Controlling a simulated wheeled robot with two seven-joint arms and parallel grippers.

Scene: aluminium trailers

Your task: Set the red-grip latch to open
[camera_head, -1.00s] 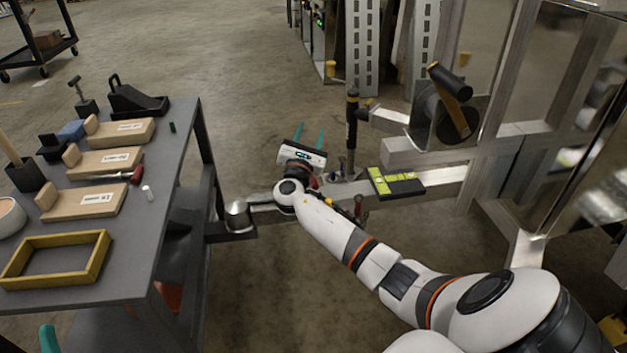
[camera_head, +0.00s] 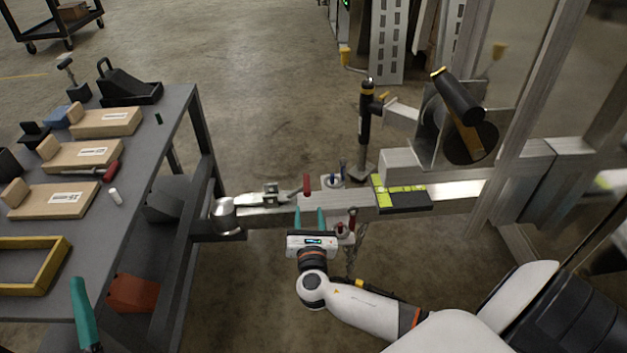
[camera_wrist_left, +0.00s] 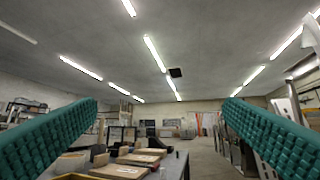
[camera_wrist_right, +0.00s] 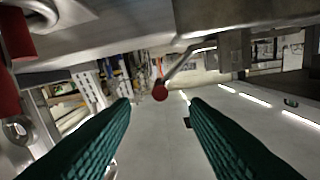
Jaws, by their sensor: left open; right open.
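The red-grip latch (camera_head: 307,184) is on the silver coupler at the left end of the trailer beam. Its lever slants up to the right, with the red grip at its raised end. My right gripper (camera_head: 309,213) is open and empty, on the near side of the beam, fingers pointing towards the grip. In the right wrist view the round red grip end (camera_wrist_right: 160,91) shows between and beyond the fingertips, apart from them. My left gripper (camera_wrist_left: 162,101) is open and empty, high at the left; one teal finger shows at the head view's lower left corner.
A grey bench (camera_head: 150,140) with wooden blocks and a yellow frame stands left. Another red-handled part (camera_head: 351,218) and a chain hang close right of my right gripper.

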